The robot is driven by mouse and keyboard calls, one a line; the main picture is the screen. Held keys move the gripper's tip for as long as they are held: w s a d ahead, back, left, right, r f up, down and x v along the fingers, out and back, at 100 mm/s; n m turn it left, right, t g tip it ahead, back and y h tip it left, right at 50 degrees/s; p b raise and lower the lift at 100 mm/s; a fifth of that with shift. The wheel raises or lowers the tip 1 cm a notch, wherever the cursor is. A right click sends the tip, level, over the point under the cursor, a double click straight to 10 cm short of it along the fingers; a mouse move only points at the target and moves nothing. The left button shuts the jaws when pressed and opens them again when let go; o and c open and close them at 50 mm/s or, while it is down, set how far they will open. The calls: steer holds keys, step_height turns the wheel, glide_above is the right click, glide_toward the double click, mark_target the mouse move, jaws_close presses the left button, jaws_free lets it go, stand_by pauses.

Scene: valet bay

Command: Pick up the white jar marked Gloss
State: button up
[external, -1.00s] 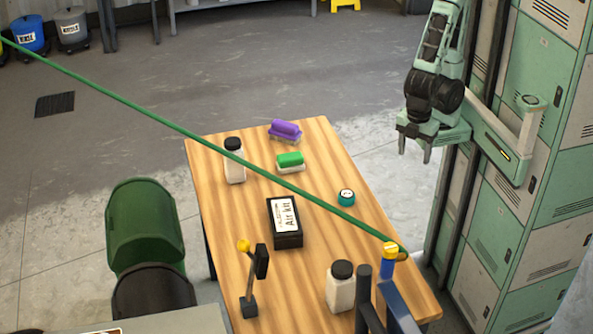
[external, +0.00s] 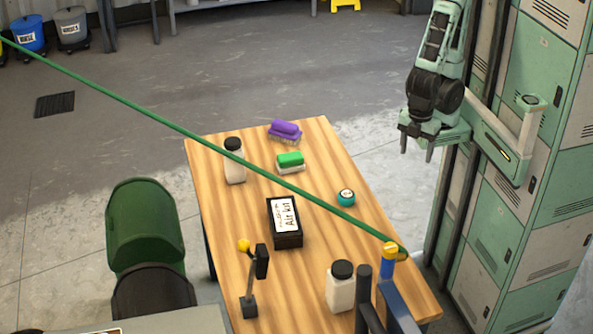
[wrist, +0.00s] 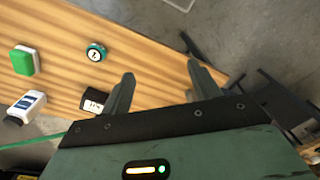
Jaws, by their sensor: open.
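Two white jars with black lids stand upright on the wooden table (external: 215,200) in the external view. One jar (external: 234,168) is at the back left, partly crossed by the green line. The other jar (external: 340,290) is at the front right. No readable "Gloss" mark shows on either. In the wrist view a white jar with a dark lid and a blue label (wrist: 29,104) shows at the left, its text too small to read. My gripper (external: 417,148) is open and empty, raised to the right of the table. Its two fingers also show in the wrist view (wrist: 160,76), apart from every jar.
The table also holds a purple brush (external: 285,129), a green brush (external: 290,160), a teal round item (external: 346,197), a black Air kit box (external: 287,237) and a yellow-knobbed lever (external: 250,280). A green line (external: 130,102) stretches across above the table. Lockers (external: 530,130) stand at right.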

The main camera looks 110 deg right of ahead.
steer(key=o, duration=0.4)
steer(key=shift+o, duration=0.2)
